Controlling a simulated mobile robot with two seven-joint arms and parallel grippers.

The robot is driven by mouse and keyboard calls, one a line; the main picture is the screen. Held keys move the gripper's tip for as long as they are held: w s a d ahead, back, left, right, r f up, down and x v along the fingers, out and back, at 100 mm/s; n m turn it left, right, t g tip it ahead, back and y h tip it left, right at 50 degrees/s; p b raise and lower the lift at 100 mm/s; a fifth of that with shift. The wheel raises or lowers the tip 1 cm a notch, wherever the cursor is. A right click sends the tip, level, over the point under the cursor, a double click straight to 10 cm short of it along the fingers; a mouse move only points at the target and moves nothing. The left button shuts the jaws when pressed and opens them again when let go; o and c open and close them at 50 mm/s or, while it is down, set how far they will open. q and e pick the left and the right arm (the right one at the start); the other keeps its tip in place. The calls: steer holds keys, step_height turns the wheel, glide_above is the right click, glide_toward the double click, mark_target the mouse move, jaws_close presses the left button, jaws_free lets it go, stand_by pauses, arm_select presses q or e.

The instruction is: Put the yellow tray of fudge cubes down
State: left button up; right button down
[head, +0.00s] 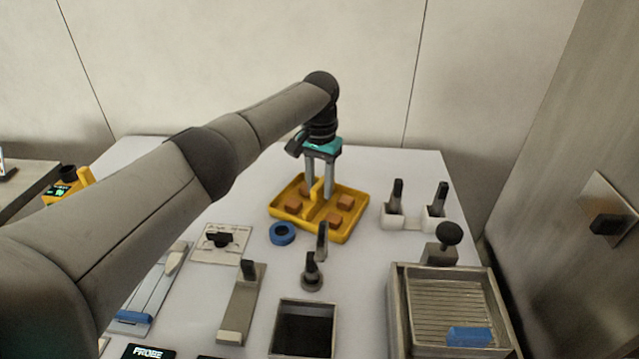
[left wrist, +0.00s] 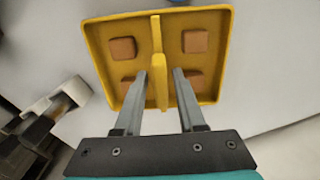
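The yellow tray (head: 346,233) appears to rest flat on the white table towards the back, with brown fudge cubes (head: 346,202) in its compartments. A raised yellow handle (left wrist: 157,45) runs along its middle. My left gripper (head: 321,186) points down over the tray. In the left wrist view its two fingers (left wrist: 160,78) stand either side of the handle, apart, with gaps visible beside it, so it looks open around the handle. The fingers partly hide the nearer cubes. My right gripper is not in view.
A blue ring (head: 282,233) lies just in front of the tray. A white holder (head: 408,221) with dark-handled tools stands to its right. A metal box with a slatted top (head: 452,298), a dark square bin (head: 304,329) and a scraper-like tool (head: 240,310) are nearer.

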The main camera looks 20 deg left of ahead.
arm_select(q)
steer(key=shift+o, duration=0.6)
